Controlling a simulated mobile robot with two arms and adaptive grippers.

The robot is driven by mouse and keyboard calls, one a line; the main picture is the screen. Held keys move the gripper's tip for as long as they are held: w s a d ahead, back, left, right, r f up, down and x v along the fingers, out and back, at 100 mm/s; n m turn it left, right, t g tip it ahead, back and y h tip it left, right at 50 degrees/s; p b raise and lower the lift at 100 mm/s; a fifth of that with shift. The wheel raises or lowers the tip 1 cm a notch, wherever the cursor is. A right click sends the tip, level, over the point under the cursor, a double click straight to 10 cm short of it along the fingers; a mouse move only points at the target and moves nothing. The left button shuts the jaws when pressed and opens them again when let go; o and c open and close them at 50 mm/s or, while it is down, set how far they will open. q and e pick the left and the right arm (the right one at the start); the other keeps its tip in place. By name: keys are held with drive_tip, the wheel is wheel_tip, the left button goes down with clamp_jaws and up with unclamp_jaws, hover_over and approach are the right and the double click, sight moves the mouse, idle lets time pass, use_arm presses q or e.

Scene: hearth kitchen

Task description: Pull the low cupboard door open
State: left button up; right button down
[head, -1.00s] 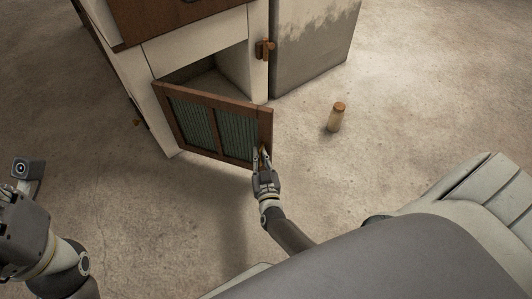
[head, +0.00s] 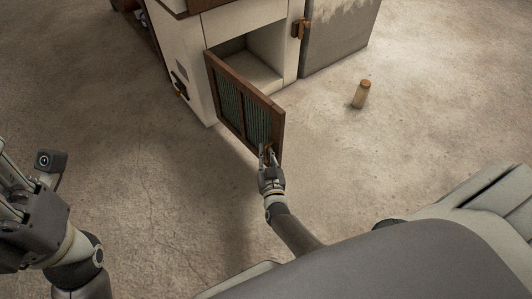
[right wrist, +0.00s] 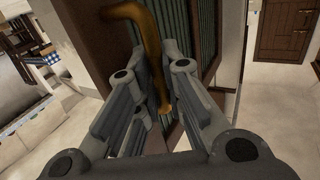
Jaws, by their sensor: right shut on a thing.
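The low cupboard door (head: 231,93) has a brown wooden frame with two green ribbed panels. It stands well open, swung out on its left edge, and the pale inside of the cupboard (head: 256,69) shows behind it. My right gripper (head: 268,154) is at the door's free edge, shut on the handle. In the right wrist view the curved brass-coloured handle (right wrist: 148,45) runs down between the fingers (right wrist: 152,108), with the door's green panel behind. My left gripper shows only in part at the left edge of the head view, its fingertips cut off.
A grey panel (head: 338,38) stands right of the cupboard. The floor (head: 165,185) in front and to the left is clear.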

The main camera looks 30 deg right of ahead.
drive_tip(key=shift+w+r, duration=0.1)
drive_tip(key=shift+r, duration=0.15)
drive_tip(key=c, duration=1.5)
unclamp_jaws()
